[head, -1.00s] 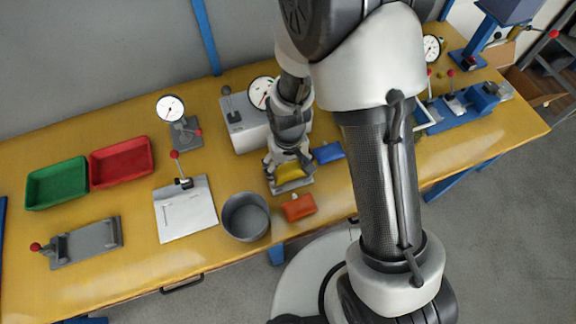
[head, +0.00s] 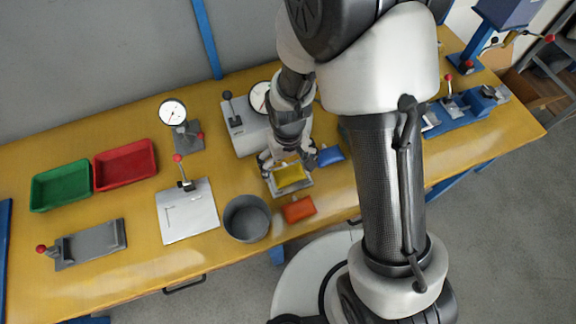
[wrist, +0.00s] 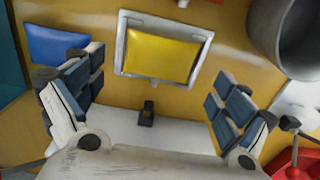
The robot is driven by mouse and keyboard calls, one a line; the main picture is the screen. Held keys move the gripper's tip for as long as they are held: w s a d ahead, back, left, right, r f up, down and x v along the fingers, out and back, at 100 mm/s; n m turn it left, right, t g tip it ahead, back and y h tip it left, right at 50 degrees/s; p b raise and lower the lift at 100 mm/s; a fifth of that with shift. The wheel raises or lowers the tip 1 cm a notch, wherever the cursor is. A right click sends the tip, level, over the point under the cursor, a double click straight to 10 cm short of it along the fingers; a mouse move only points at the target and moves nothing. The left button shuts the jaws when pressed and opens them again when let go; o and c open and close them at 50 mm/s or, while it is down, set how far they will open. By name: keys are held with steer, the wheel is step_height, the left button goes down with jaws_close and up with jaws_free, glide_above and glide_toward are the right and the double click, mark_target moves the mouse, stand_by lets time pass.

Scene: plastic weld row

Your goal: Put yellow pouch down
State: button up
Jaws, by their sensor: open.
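The yellow pouch (head: 289,174) lies flat in a shallow light-grey tray (head: 291,190) in front of the grey gauge machine. In the wrist view the yellow pouch (wrist: 160,53) sits inside the rim of the tray (wrist: 121,40), filling most of it. My gripper (head: 284,160) is just behind the pouch in the head view. In the wrist view my gripper (wrist: 155,95) is open, its two padded fingers spread wide to either side. Nothing is between them, and the pouch is beyond the fingertips, apart from them.
A blue pouch (head: 330,156) lies right of the tray, and an orange pouch (head: 298,209) in front. A grey bin (head: 247,219) stands to the left. The gauge machine (head: 243,136) stands close behind. Red (head: 125,165) and green (head: 61,185) trays are farther left.

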step_height(320, 180, up, 10)
steer(key=p, duration=0.3)
step_height(320, 180, up, 15)
steer(key=m+t, duration=0.2)
glide_above(288, 171)
steer(key=s+d, duration=0.4)
steer(key=d, duration=0.2)
steer(key=s+d+r+t, duration=0.1)
steer(key=s+d+r, duration=0.1)
steer(key=s+r, duration=0.1)
steer(key=s+d+r+m+t, duration=0.1)
steer(key=s+d+r, duration=0.2)
steer(key=s, duration=0.3)
steer(key=shift+s+r+t, duration=0.3)
steer(key=shift+r, duration=0.3)
